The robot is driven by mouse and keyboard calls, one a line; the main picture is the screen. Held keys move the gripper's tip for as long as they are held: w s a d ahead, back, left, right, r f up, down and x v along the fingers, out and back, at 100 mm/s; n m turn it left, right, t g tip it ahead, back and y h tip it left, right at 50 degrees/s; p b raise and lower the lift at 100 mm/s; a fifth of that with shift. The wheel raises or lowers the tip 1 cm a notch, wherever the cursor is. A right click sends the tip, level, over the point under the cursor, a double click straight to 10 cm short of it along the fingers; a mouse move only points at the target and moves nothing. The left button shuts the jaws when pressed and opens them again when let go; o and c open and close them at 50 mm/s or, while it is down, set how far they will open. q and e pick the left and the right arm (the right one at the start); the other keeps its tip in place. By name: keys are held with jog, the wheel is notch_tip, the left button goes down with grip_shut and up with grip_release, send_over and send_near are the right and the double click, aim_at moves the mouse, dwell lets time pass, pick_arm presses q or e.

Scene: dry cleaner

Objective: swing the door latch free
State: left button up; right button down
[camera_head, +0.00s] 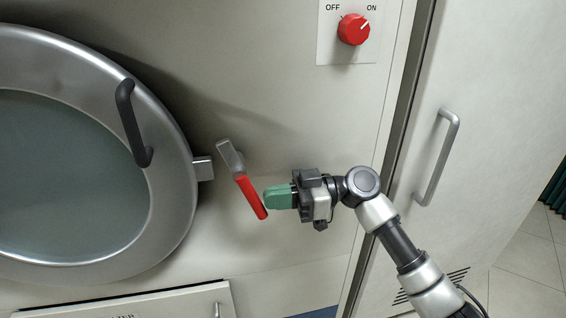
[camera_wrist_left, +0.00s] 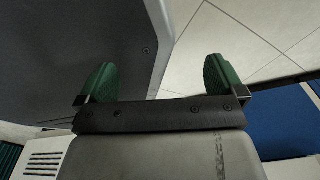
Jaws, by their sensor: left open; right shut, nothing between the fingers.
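The door latch (camera_head: 250,196) has a grey metal base and a red handle that slants down to the right, just right of the round door (camera_head: 165,107). A metal tab (camera_head: 203,168) on the door's rim sits left of the latch base, with a small gap between them. My right gripper (camera_head: 267,199) is shut, with its green fingertips at the right side of the red handle near its lower end. I cannot tell whether they touch. My left gripper (camera_wrist_left: 160,80) shows in the left wrist view, open and empty, away from the latch.
The door has a dark curved handle (camera_head: 132,123). A red OFF/ON knob (camera_head: 353,30) is above right of the latch. A cabinet with a vertical grey handle (camera_head: 437,157) stands at right. A lower panel (camera_head: 130,305) lies below the door. Floor tiles show at far right.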

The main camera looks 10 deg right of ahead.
pick_arm(q)
jog(key=w+d+r+t+b, duration=0.1)
jog(key=w+r+b, duration=0.2)
jog(key=w+r, duration=0.35)
jog(key=w+d+r+b, duration=0.2)
jog(key=w+r+b, duration=0.1)
jog(key=w, duration=0.7)
pick_arm(e)
jog(key=shift+a+f+y, duration=0.65)
jog(key=shift+f+y, duration=0.1)
jog(key=shift+y, duration=0.35)
jog(key=b, duration=0.1)
jog(key=y+b, duration=0.1)
jog(key=shift+a+f+b, duration=0.15)
jog(key=shift+a+b, duration=0.15)
jog(key=shift+b, duration=0.1)
pick_arm(q)
notch_tip(320, 180, up, 20)
jog(key=w+t+b, duration=0.1)
jog(key=b, duration=0.1)
jog(key=shift+t, duration=0.3)
pick_arm(e)
jog(key=shift+a+y, duration=0.25)
jog(key=shift+y, duration=0.25)
pick_arm(q)
jog(key=shift+a, duration=0.1)
